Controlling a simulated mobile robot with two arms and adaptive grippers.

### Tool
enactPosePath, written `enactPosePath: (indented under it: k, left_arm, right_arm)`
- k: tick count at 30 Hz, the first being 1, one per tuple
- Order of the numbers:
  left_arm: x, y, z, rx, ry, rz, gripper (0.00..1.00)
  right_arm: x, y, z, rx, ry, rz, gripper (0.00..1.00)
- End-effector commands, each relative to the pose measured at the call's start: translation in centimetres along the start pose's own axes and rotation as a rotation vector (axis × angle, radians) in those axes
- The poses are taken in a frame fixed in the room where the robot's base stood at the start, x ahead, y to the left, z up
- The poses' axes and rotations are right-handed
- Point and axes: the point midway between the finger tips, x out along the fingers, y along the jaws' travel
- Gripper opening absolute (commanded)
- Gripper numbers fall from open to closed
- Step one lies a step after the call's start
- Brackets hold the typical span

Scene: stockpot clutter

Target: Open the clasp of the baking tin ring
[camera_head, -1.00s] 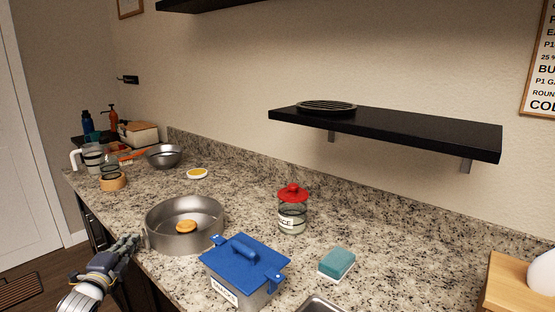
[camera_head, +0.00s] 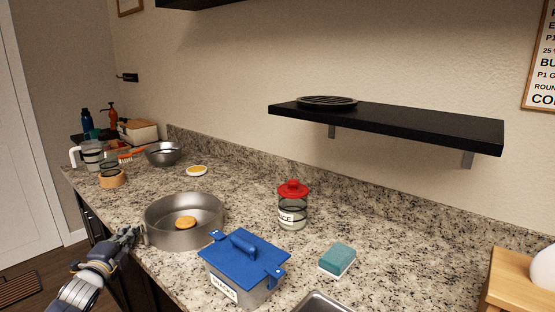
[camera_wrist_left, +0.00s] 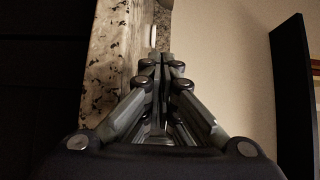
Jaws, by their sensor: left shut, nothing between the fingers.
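The baking tin (camera_head: 183,238) is a round grey metal pan on the granite counter, near its front edge. A small orange-brown round item (camera_head: 186,222) lies inside it. A small clasp piece (camera_head: 146,236) shows on the left side of the tin's ring. My left gripper (camera_head: 133,233) is at the left of the tin, right beside that clasp. I cannot tell whether it touches the clasp. In the left wrist view its fingers (camera_wrist_left: 162,62) are together with nothing between them, and the tin is not visible there. My right gripper is not in view.
A blue-lidded box (camera_head: 243,262) stands just right of the tin. A red-lidded jar (camera_head: 293,207), a teal sponge (camera_head: 338,258) and a metal bowl (camera_head: 164,153) are farther off. A black shelf (camera_head: 395,127) hangs above. The counter behind the tin is mostly clear.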

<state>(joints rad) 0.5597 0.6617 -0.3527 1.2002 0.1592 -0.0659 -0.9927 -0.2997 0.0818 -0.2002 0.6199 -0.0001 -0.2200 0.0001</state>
Motion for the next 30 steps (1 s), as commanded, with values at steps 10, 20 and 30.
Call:
enactPosePath:
  k: [10, 20, 30]
  left_arm:
    - [0.2, 0.0, -0.1, 0.000, 0.001, -0.001, 0.00]
    - [1.1, 0.0, 0.0, -0.001, 0.002, -0.001, 0.00]
    - [1.5, 0.1, -0.1, -0.001, 0.001, -0.001, 0.00]
  right_arm:
    - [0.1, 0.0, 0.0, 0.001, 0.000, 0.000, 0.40]
    - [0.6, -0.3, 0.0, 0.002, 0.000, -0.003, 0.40]
    - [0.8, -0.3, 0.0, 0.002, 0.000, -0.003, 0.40]
